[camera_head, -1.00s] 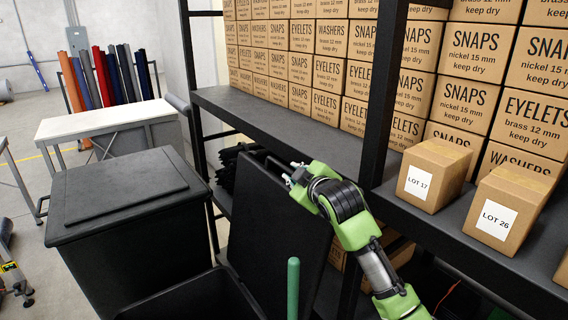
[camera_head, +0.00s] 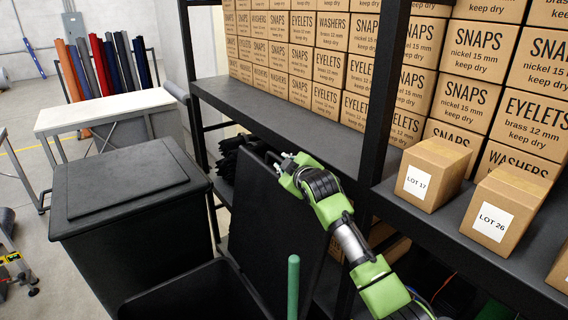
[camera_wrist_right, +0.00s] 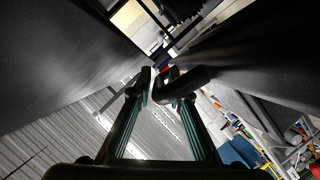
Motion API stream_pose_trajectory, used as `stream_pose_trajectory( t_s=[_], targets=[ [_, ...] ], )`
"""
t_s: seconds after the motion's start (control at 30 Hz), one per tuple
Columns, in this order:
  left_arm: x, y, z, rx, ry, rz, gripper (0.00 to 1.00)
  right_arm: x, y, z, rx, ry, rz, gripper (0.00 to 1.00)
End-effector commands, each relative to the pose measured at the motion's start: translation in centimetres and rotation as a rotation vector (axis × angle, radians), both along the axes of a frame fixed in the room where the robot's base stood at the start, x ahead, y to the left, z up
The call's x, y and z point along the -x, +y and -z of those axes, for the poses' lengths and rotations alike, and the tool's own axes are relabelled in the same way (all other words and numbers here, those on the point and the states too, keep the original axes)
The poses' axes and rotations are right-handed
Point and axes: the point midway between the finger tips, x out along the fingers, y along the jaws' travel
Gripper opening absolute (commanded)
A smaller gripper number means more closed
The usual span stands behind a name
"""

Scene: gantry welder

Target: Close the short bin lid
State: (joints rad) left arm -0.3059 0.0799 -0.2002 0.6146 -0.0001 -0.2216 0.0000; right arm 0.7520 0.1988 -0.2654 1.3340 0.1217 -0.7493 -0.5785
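The short bin (camera_head: 168,300) is black and stands open at the bottom of the head view. Its black lid (camera_head: 262,225) is raised and leans back toward the shelf rack. My right gripper (camera_head: 284,168) is at the lid's upper edge, on the shelf side; the head view does not settle whether it touches. My left gripper is not in view.
A taller black bin (camera_head: 125,190) with its lid shut stands left of the short bin. The dark shelf rack (camera_head: 280,122) with stacked cartons is behind my right arm, with an upright close by. A green pole (camera_head: 293,285) stands in front of the lid.

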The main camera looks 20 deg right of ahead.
Motion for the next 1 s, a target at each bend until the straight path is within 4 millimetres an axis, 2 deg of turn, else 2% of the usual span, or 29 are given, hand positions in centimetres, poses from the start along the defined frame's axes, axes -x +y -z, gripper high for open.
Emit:
stream_pose_trajectory(
  t_s=[0.03,0.07,0.23,0.37,0.67,1.0],
  targets=[
    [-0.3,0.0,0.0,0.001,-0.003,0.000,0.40,0.0,0.0,0.0,0.000,0.000,0.000,0.05],
    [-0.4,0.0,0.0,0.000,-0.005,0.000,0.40,0.0,0.0,0.0,0.000,0.000,0.000,0.00],
    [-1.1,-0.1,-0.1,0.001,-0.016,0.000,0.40,0.0,0.0,0.0,0.000,0.000,0.000,0.00],
    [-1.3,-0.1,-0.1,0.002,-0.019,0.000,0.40,0.4,1.4,0.0,0.022,-0.003,-0.005,0.00],
    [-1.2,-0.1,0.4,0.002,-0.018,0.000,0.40,3.4,9.5,-0.6,0.167,-0.053,-0.008,0.00],
    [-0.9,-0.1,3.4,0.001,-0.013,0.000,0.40,6.8,18.9,0.5,0.349,-0.117,-0.005,0.00]
  ],
)
